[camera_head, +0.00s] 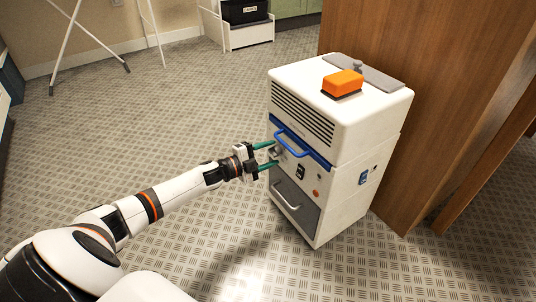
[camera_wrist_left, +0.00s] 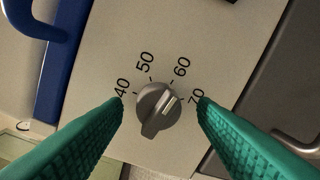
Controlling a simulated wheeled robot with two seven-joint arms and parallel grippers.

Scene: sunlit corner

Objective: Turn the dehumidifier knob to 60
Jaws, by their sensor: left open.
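The white dehumidifier (camera_head: 365,115) stands on the floor in the head view, its front facing my left arm. Its grey knob (camera_wrist_left: 158,110) shows in the wrist view on a pale panel marked 40, 50, 60 and 70. The light line on the knob points to the upper right, seemingly between the 60 and 70 marks. My left gripper (camera_head: 273,154) is open at the front panel, its green fingers (camera_wrist_left: 80,140) on either side of the knob with visible gaps. In the head view the fingers partly hide the knob. My right gripper is not in view.
A blue handle (camera_head: 293,146) sits just above the knob area, and a grey drawer with a pale handle (camera_head: 286,197) below. An orange block (camera_head: 343,82) lies on top. A wooden panel (camera_head: 440,90) stands close behind.

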